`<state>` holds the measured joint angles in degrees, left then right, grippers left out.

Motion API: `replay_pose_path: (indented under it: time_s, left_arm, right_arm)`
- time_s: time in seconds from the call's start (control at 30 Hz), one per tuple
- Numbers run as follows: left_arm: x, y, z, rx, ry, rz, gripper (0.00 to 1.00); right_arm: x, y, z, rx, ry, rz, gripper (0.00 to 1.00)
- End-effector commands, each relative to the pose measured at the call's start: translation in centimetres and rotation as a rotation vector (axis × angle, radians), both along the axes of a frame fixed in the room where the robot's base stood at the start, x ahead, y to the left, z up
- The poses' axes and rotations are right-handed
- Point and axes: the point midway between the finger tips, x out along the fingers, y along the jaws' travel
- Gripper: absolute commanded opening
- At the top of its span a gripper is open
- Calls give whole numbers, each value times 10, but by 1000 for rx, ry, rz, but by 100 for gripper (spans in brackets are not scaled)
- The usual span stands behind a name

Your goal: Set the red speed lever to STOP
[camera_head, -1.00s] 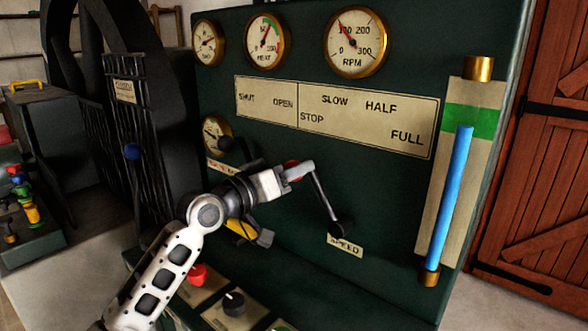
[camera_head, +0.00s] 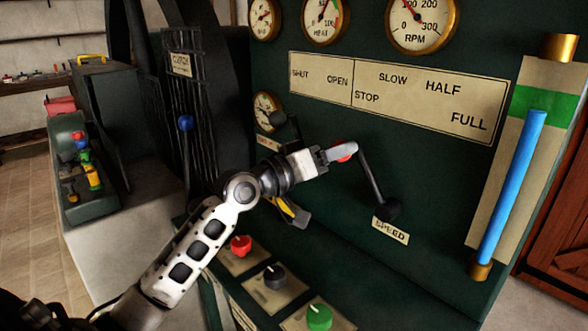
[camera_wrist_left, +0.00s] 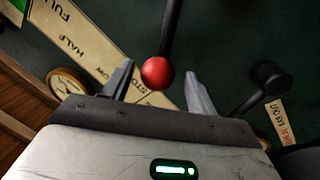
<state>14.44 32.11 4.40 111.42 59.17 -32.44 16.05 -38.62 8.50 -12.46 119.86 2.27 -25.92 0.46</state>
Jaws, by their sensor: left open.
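The red speed lever has a round red knob (camera_wrist_left: 158,71) and a dark rod (camera_head: 371,180). The rod slopes up and left from a black pivot above the SPEED label (camera_head: 390,231). The scale plate (camera_head: 420,112) above carries STOP, SLOW, HALF and FULL; I cannot tell exactly which mark the lever stands at. My left gripper (camera_head: 340,153) is open at the knob. In the left wrist view the knob sits between the two spread fingertips, with gaps visible on both sides. In the head view the gripper partly hides the knob. My right gripper is not in view.
A black-knobbed lever (camera_wrist_left: 270,77) stands beside the speed lever. Red (camera_head: 241,245), black (camera_head: 275,276) and green (camera_head: 319,317) controls sit on the ledge below. A yellow-and-grey piece (camera_head: 291,211) shows under my wrist. A blue-filled gauge tube (camera_head: 512,190) is at the right.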

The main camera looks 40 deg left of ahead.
Motion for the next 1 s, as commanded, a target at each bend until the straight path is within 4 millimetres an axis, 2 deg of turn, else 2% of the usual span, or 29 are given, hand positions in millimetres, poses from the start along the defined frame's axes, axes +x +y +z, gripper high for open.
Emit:
replay_pose_path:
  time_s: [0.3, 0.5, 0.7, 1.0]
  left_arm:
    - [-71, 27, -12, 3, 6, 1, 58]
    - [-107, 41, -13, 2, 5, 0, 58]
    - [-126, 49, -12, -1, 3, 0, 58]
    - [-131, 50, -10, -1, 1, -1, 58]
  right_arm:
    - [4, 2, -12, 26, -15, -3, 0]
    - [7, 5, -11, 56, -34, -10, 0]
    - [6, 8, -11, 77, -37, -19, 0]
    - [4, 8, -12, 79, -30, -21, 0]
